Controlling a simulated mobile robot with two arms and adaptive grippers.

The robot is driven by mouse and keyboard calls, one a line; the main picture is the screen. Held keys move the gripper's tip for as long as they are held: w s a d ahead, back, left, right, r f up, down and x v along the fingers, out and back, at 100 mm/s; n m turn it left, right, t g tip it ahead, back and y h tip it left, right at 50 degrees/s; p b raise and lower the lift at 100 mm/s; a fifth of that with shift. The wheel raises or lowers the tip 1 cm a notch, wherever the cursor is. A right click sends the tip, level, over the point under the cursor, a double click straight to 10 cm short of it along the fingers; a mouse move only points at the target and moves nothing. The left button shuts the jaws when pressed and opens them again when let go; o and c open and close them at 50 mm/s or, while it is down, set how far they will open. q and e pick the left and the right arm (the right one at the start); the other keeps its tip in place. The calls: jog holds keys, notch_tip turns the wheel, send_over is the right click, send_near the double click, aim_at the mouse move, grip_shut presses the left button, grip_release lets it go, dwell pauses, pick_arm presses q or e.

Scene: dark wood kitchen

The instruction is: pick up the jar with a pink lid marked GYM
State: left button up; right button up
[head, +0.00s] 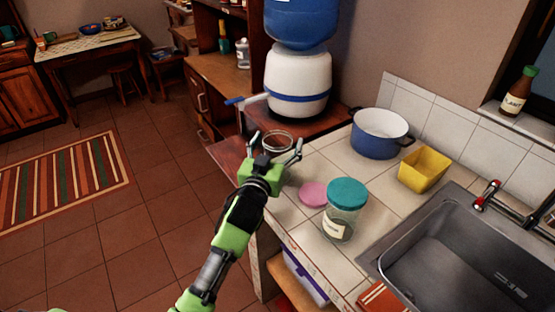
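My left gripper (277,147) reaches in from below with its fingers spread, one on each side of an open glass jar (277,139). That jar has a dark inside and no lid on it; the gripper hides most of its body, and I cannot tell whether the fingers touch it. A flat pink lid (313,194) lies on the tiled counter to the right of the gripper. Beside it stands a glass jar with a teal lid (347,193) and a cream label too small to read. I see no GYM marking. My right gripper is not in view.
A blue pot (380,134), a yellow container (424,169) and a metal sink (460,255) are on the right. A blue and white water dispenser (298,80) stands behind the jar. A bottle (518,92) is on the windowsill. The floor at left is clear around a striped rug (62,182).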

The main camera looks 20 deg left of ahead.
pick_arm(q)
jog(key=c, duration=1.9)
jog(key=shift+o, duration=0.2)
jog(key=shift+r, duration=0.1)
